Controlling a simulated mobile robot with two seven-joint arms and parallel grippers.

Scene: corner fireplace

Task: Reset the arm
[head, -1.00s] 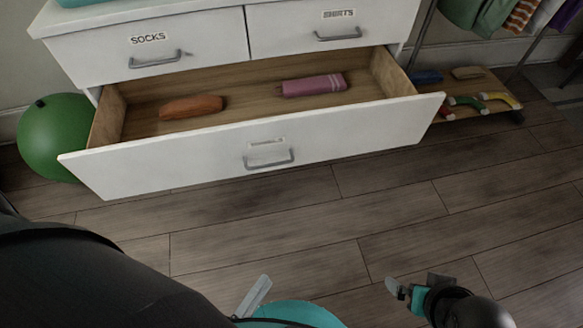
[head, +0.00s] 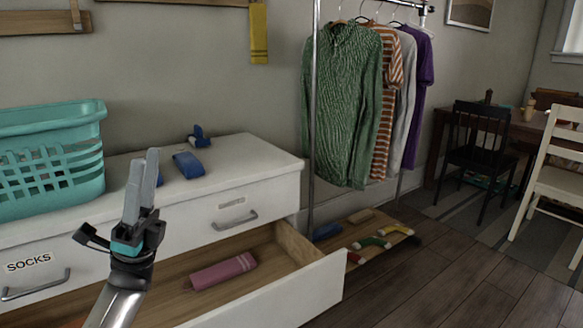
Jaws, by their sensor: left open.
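My left gripper (head: 143,170) is raised in front of the white dresser (head: 270,168), its fingers pointing up. It is open, with nothing between the fingers. The lower drawer (head: 322,290) of the dresser is pulled out. A pink rolled item (head: 222,271) lies in it, to the right of my left arm. My right gripper is not in view.
A teal basket (head: 50,160) and blue items (head: 188,164) are on the dresser top. A clothes rack (head: 313,110) with several shirts stands to the right, above a low wooden shelf (head: 375,230). Chairs (head: 478,145) stand farther right. Wooden floor is clear in front.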

